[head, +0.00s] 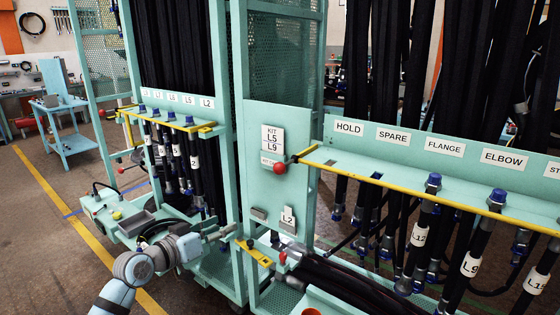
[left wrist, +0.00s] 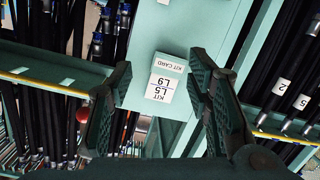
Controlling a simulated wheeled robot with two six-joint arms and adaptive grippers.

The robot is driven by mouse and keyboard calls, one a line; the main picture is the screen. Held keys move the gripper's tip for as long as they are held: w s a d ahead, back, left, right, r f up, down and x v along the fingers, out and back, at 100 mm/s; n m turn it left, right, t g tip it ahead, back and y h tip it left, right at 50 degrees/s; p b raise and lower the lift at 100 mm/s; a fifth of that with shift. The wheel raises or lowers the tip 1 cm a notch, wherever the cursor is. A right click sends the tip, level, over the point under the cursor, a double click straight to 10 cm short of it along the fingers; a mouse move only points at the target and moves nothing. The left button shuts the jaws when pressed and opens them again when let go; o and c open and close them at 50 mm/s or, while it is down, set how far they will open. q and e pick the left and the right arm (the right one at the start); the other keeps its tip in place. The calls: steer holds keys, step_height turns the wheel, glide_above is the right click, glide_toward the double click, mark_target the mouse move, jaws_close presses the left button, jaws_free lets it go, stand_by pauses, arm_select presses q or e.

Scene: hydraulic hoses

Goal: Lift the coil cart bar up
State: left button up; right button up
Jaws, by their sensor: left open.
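A long yellow bar (head: 420,195) runs along the front of the right rack's labelled shelf. A red ball knob (head: 280,168) sits at its left end and also shows in the left wrist view (left wrist: 82,115). A shorter yellow bar (head: 180,126) edges the left cart's shelf. I cannot tell which is the coil cart bar. My left gripper (head: 226,233) is low between the two racks, below the knob and apart from both bars. In the left wrist view its dark fingers (left wrist: 161,70) are spread and empty, facing the kit panel. My right gripper is not in view.
A teal panel with a KIT L5 L9 label (head: 272,139) stands between the racks. Black hoses (head: 430,235) with blue caps hang through the right shelf. Floor (head: 45,240) is free at left.

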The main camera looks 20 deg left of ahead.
mark_target(275, 169)
arm_select(q)
steer(key=s+d+r+m+h, duration=0.2)
steer(key=d+r, duration=0.1)
steer(key=r, duration=0.5)
steer(key=s+d+r+m+h, duration=0.2)
steer(key=d+r, duration=0.1)
steer(key=r, duration=0.4)
steer(key=p+x, duration=0.2)
steer(key=x, duration=1.1)
steer(key=shift+w+d, duration=0.15)
steer(key=shift+w, duration=0.15)
steer(key=shift+w+d, duration=0.15)
steer(key=shift+w, duration=0.2)
steer(key=shift+f, duration=0.1)
jaws_close()
